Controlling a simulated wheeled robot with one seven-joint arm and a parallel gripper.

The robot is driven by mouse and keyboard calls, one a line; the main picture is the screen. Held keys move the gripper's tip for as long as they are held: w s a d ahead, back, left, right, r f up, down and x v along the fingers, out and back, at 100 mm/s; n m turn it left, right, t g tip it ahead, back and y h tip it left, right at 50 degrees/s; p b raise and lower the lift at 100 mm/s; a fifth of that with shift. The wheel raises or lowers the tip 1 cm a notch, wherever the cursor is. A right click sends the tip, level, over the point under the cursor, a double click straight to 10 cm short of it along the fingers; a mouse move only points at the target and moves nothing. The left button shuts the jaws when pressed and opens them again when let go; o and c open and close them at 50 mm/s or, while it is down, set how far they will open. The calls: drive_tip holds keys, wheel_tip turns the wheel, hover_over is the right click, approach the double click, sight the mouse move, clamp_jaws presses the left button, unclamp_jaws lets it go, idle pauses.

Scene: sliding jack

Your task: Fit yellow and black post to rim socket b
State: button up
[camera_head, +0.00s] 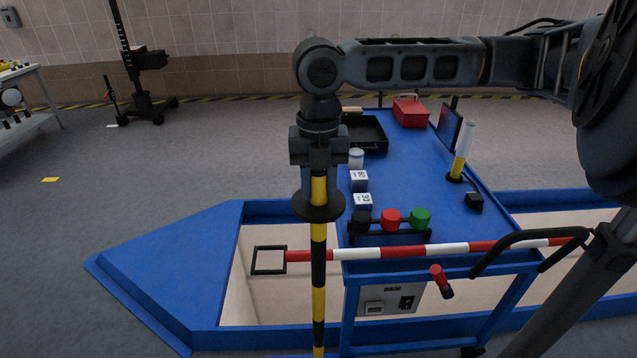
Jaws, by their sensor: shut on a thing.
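My gripper (318,166) is shut on the yellow and black post (319,272) near its top. The post hangs upright, with yellow and black bands, and a black disc (319,206) sits around it just below my jaws. Its lower end runs out of the bottom of the picture, so I cannot tell whether it touches anything. The post passes in front of the light pit and the near side of the blue rim (262,340). I cannot make out rim socket b; no socket on the rim is clear in this view.
A blue cart (425,190) stands right of the post, carrying blocks, a black tray (372,145), a red toolbox (410,112) and a lamp (463,150). A red and white bar (360,253) with a black square end (268,260) crosses behind the post.

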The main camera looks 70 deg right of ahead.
clamp_jaws()
drive_tip(key=shift+r+p, duration=0.7)
drive_tip(key=shift+r, duration=0.05)
idle(0.8)
drive_tip(key=shift+r+p, duration=2.8)
drive_tip(key=shift+r, duration=0.4)
drive_tip(key=shift+f, duration=0.1)
